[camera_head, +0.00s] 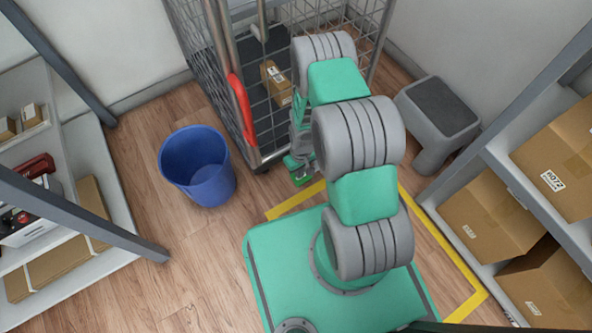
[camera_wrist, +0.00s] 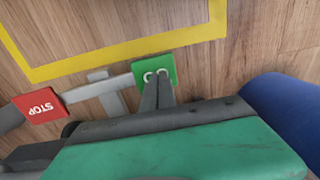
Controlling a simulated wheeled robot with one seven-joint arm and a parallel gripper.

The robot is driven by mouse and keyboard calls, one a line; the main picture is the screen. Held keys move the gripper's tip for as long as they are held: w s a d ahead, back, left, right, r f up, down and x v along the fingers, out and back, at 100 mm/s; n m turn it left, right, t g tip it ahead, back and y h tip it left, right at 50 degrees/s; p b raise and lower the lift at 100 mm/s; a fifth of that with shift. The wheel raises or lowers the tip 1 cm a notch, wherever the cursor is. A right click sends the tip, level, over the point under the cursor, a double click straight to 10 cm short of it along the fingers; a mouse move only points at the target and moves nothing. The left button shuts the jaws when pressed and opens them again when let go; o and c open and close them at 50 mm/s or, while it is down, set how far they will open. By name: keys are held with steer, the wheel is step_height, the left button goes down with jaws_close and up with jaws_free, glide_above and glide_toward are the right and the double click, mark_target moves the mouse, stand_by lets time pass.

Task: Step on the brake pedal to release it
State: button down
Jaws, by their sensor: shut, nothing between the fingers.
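The brake's green pedal (camera_wrist: 150,66), with white marks, is at the upper middle of the wrist view. A grey bar links it to the red STOP pedal (camera_wrist: 40,104) on the left. My gripper (camera_wrist: 156,80) is shut and empty, its fingertips overlapping the green pedal's face. I cannot tell whether they touch it. In the head view my arm reaches down to the low front of the wire roll cage (camera_head: 252,148) and hides most of the pedals.
A blue bin (camera_head: 200,170) stands left of the cage; a grey step stool (camera_head: 438,112) stands to its right. A cardboard box (camera_head: 277,82) lies inside the cage. Shelves with boxes (camera_head: 492,215) flank both sides. Yellow tape (camera_head: 295,203) marks the floor.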

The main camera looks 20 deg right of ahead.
steer(key=shift+d+f, duration=0.1)
steer(key=shift+f, duration=0.65)
steer(key=shift+s, duration=0.1)
step_height(320, 180, up, 14)
steer(key=a+p, duration=0.2)
steer(key=p, duration=0.5)
steer(key=shift+s+r, duration=0.15)
steer(key=shift+s, duration=0.1)
steer(key=shift+a, duration=0.15)
